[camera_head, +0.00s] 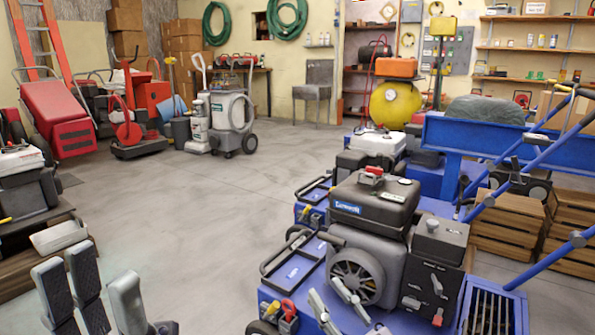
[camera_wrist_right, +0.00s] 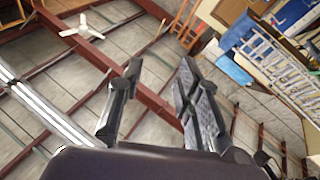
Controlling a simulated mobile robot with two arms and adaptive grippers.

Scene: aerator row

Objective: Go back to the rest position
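My left gripper (camera_head: 98,262) is at the bottom left of the head view. Its dark and grey fingers point up and stand apart, with nothing between them. I see no object held by either gripper.
Wooden crates (camera_head: 505,222) stand at the right. A dark machine (camera_head: 30,190) is at the left edge. The concrete floor (camera_head: 210,235) between is clear.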

